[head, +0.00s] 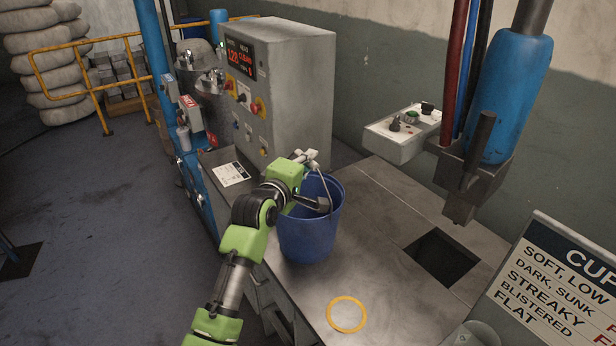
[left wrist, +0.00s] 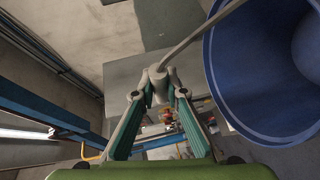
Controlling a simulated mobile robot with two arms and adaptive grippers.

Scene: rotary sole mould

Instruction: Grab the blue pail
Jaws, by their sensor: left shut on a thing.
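The blue pail (head: 308,232) is upright over the grey metal table (head: 385,285), next to the control cabinet. I cannot tell whether its base touches the table. My left gripper (head: 311,160) is above the pail's rim, shut on the grip of its thin wire handle, which is raised. In the left wrist view, the fingers (left wrist: 160,88) close around the pale handle grip (left wrist: 158,72), and the pail (left wrist: 265,75) is at the right with its open mouth showing. My right gripper is not in view.
A yellow ring (head: 346,314) lies on the table in front of the pail. A square opening (head: 441,257) is to the right, below a blue cylinder (head: 508,95). A grey control cabinet (head: 290,85) stands behind the pail. A sign (head: 560,280) stands at the right edge.

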